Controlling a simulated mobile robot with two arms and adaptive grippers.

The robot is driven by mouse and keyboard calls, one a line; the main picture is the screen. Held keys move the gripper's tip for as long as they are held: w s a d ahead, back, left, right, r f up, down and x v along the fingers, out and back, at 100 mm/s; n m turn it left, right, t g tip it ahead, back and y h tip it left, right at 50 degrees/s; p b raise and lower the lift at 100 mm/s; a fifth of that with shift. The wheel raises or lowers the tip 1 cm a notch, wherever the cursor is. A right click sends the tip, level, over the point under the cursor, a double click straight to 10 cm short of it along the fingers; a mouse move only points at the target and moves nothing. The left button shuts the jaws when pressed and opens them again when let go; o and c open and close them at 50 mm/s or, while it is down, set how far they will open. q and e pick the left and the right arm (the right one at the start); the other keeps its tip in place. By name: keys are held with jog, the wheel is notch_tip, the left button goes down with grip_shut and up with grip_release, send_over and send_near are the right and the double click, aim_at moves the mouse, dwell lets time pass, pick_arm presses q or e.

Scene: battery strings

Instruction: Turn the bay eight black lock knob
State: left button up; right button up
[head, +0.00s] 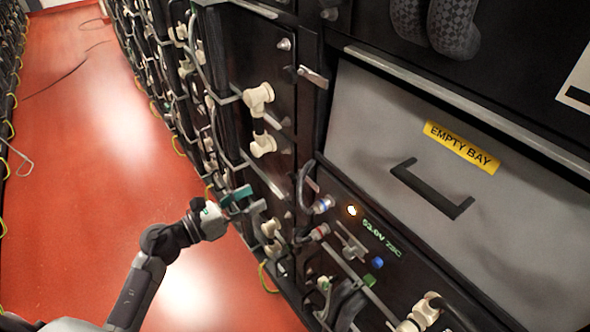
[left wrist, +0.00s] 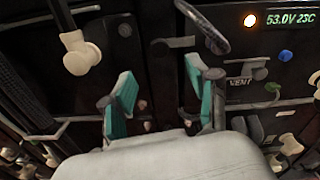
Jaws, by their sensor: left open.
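My left gripper (head: 237,198) is beside the lower part of the battery rack in the head view, its teal finger pads near the rack front. In the left wrist view the two teal fingers of this gripper (left wrist: 160,88) stand wide apart, with nothing held between them. A dark module front shows behind the fingers, with a flat lever (left wrist: 172,43) above the gap. I cannot make out which part is the bay eight black lock knob; no bay number is readable. My right gripper is not in view.
Cream connectors (head: 258,98) and cables stick out from the rack. A grey panel marked EMPTY BAY (head: 385,130) has a black handle (head: 430,188). Below it are a lit voltage display (head: 381,238) and a blue knob (head: 377,263). The red floor aisle (head: 95,130) is mostly clear.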

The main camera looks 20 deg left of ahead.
aim_at(288, 179)
pick_arm(q)
jog(key=p+x, duration=0.1)
jog(key=x, duration=0.5)
jog(key=shift+r, duration=0.15)
jog(key=x, duration=0.4)
jog(key=shift+w+p, duration=0.15)
jog(key=shift+p, duration=0.25)
jog(key=shift+w+d, duration=0.45)
jog(key=shift+w, duration=0.05)
jog(key=shift+w+d, duration=0.1)
jog(key=shift+c, duration=0.2)
grip_shut()
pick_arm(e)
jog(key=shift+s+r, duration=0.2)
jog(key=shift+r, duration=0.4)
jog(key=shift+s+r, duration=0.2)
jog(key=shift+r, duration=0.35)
